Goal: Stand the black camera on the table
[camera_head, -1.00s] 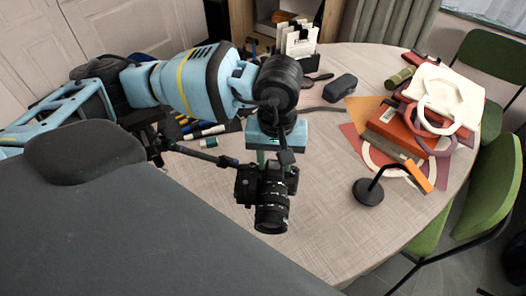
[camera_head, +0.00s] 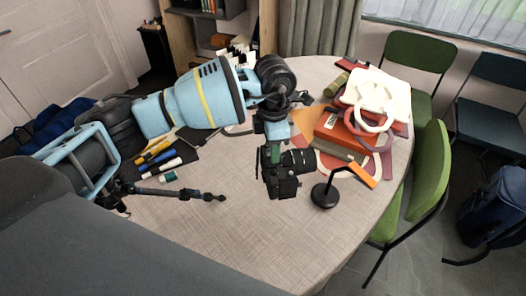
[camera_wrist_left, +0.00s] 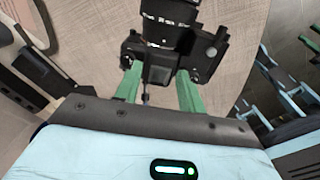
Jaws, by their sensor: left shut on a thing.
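The black camera (camera_head: 283,178) hangs from my left gripper (camera_head: 272,152), over the middle of the tabletop (camera_head: 232,225). Its lens points to the right in the head view. The gripper's green fingers are shut on its body from above. In the left wrist view, the camera (camera_wrist_left: 163,45) sits between the two fingers (camera_wrist_left: 160,78), with its lens towards the top edge. Whether its underside touches the table I cannot tell. My right gripper is in neither view.
A black tripod (camera_head: 170,192) lies on the left of the table, near several pens (camera_head: 158,155). A black stand (camera_head: 325,195) is close to the camera's right. Books (camera_head: 345,130) and a white bag (camera_head: 378,95) lie beyond. The front of the tabletop is clear.

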